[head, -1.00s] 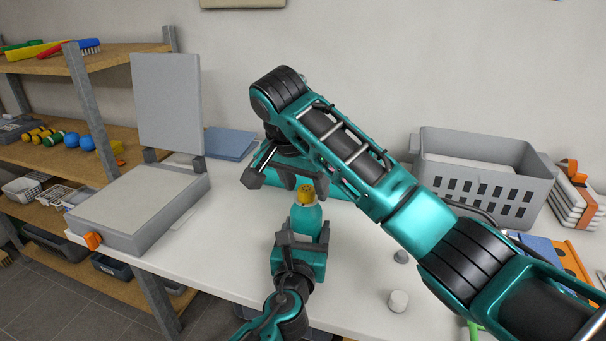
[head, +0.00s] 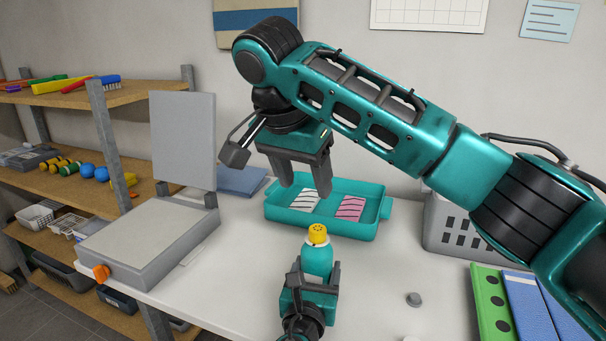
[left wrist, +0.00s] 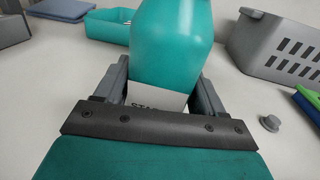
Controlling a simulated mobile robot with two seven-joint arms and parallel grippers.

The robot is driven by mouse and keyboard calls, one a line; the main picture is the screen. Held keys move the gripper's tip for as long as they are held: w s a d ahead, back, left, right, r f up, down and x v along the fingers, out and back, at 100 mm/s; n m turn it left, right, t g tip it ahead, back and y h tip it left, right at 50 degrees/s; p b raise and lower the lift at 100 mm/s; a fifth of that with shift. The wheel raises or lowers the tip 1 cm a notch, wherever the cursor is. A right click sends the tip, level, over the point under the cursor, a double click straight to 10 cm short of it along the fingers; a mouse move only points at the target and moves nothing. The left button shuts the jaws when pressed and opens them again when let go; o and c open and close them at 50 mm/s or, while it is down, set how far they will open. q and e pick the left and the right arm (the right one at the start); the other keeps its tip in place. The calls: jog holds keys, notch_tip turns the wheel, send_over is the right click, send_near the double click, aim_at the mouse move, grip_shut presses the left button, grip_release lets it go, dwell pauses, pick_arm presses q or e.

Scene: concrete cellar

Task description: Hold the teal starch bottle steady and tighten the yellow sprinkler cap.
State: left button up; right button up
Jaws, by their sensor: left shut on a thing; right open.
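The teal starch bottle (head: 317,262) stands upright on the white table in the head view. The yellow sprinkler cap (head: 318,234) sits on its top. My left gripper (head: 312,275) is shut around the bottle's lower body. The left wrist view shows the bottle (left wrist: 172,45) between the fingers, with part of a white label; its top and cap are out of that view. My right gripper (head: 305,185) is open and empty, pointing down, above and behind the cap and apart from it.
A teal tray (head: 375,208) with a white and a pink striped packet lies behind the bottle. A grey press-like box (head: 150,240) with a raised lid stands left. A grey crate (head: 440,245), a small grey knob (head: 414,299) and green and blue folders (head: 492,300) are right.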

pick_arm(q)
jog(key=o, duration=1.4)
